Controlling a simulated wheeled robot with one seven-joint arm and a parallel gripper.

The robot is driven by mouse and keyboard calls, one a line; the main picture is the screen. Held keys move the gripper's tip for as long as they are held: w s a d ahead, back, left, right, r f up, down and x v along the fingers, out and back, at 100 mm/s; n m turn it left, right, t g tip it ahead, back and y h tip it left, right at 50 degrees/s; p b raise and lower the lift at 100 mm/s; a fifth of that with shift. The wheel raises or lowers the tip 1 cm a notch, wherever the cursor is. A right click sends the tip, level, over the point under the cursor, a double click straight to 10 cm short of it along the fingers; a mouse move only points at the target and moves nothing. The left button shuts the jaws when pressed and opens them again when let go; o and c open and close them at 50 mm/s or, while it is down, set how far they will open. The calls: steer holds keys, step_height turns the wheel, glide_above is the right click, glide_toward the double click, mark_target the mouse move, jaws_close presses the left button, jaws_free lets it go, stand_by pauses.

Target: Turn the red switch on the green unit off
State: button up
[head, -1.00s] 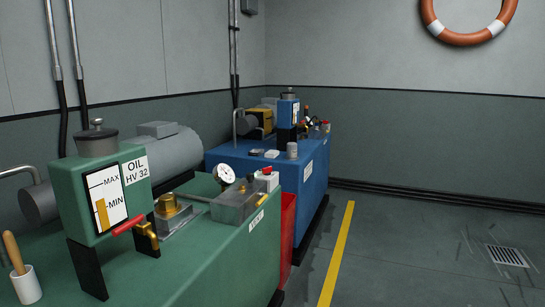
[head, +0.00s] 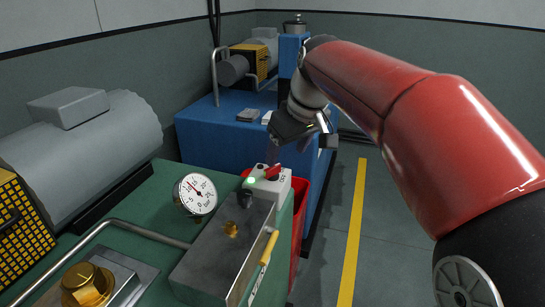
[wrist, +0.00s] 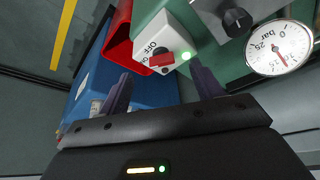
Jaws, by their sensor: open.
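The red switch (head: 273,171) sits on a small white box (head: 280,187) at the far right end of the green unit (head: 150,215). A green lamp (head: 251,181) beside it is lit. In the wrist view the red switch (wrist: 161,59) shows close up, with OFF lettering (wrist: 148,47) on the white box and the green lamp (wrist: 185,56) glowing. My gripper (head: 276,152) is above and just beyond the switch, pointing down. In the wrist view its fingers (wrist: 163,84) are spread, empty, with the switch ahead of the gap between them, not visibly touched.
A red bin (head: 302,215) is right of the green unit. A blue unit (head: 200,135) stands behind. Floor at right is open.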

mark_target(274, 176)
steer(key=shift+n, duration=0.4)
steer(key=w+a+f, duration=0.1)
steer(key=f, duration=0.1)
steer(key=w+f, duration=0.2)
steer(key=w+a+f, duration=0.1)
steer(key=f, duration=0.1)
steer(key=shift+w+a+f+b, duration=0.25)
steer(key=shift+a+f+b, duration=0.05)
steer(key=shift+a, duration=0.05)
steer(key=shift+c, duration=0.4)
steer(key=c, duration=0.9)
steer(key=shift+m, duration=0.4)
steer(key=m+h, duration=0.1)
steer(key=m, duration=0.1)
steer(key=m+p, duration=0.1)
steer(key=m, duration=0.2)
steer(key=shift+a+t+h, duration=0.2)
steer(key=shift+t+h, duration=0.1)
steer(key=shift+h, duration=0.1)
steer(key=m+h, duration=0.2)
steer(key=m, duration=0.4)
steer(key=shift+a, duration=0.15)
